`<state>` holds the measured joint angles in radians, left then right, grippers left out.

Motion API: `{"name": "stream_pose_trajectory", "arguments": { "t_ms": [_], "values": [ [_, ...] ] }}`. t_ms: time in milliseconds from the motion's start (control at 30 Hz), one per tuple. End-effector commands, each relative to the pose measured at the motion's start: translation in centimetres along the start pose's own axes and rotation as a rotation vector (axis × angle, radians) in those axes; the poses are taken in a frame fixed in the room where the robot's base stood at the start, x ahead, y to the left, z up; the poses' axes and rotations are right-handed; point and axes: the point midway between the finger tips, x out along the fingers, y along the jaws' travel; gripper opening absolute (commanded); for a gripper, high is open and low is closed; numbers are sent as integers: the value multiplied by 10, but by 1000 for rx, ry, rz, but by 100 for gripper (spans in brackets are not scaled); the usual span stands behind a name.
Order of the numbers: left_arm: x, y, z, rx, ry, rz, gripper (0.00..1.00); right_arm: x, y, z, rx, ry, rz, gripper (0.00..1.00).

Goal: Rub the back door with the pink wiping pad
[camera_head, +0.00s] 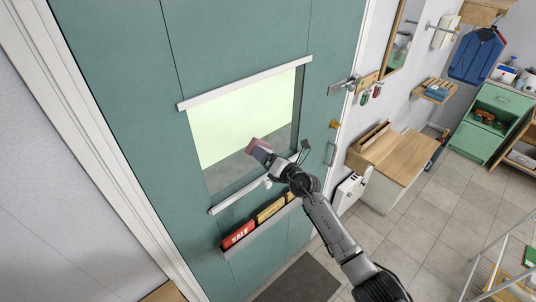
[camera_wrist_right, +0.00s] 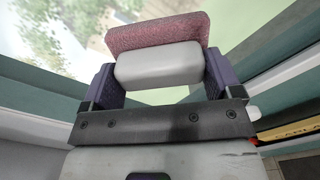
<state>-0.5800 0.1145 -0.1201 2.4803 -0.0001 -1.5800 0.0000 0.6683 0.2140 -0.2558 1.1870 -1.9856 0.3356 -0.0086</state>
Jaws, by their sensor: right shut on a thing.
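The pink wiping pad (camera_wrist_right: 158,32) has a pink textured face on a light grey handle block. My right gripper (camera_wrist_right: 158,80) is shut on the grey block, with its fingers on either side. In the head view the pad (camera_head: 259,147) is in front of the window of the teal back door (camera_head: 150,160). My right gripper (camera_head: 270,156) reaches up to it from the lower right. I cannot tell whether the pad touches the glass. My left gripper is not in view.
The door window has a white top rail (camera_head: 245,83) and a lower rail. A shelf (camera_head: 258,232) with red and yellow boxes hangs below. A wooden-topped cabinet (camera_head: 403,157) stands beyond; a dark mat (camera_head: 300,282) lies below.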

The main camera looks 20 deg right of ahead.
Motion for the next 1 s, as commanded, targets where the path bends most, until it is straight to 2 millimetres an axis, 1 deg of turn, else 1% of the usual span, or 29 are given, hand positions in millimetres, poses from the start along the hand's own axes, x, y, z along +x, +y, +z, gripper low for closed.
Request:
{"name": "stream_pose_trajectory", "arguments": {
  "t_ms": [200,500,667,1000],
  "values": [
    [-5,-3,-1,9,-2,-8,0,-23,-1,2,-1,-2,-3,62],
    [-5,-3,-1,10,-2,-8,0,-48,-2,2,-1,-4,-3,62],
    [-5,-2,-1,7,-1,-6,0,-53,-2,2,-1,-4,-4,62],
    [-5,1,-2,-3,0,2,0,-55,-2,3,0,-4,-4,62]
  ]
}}
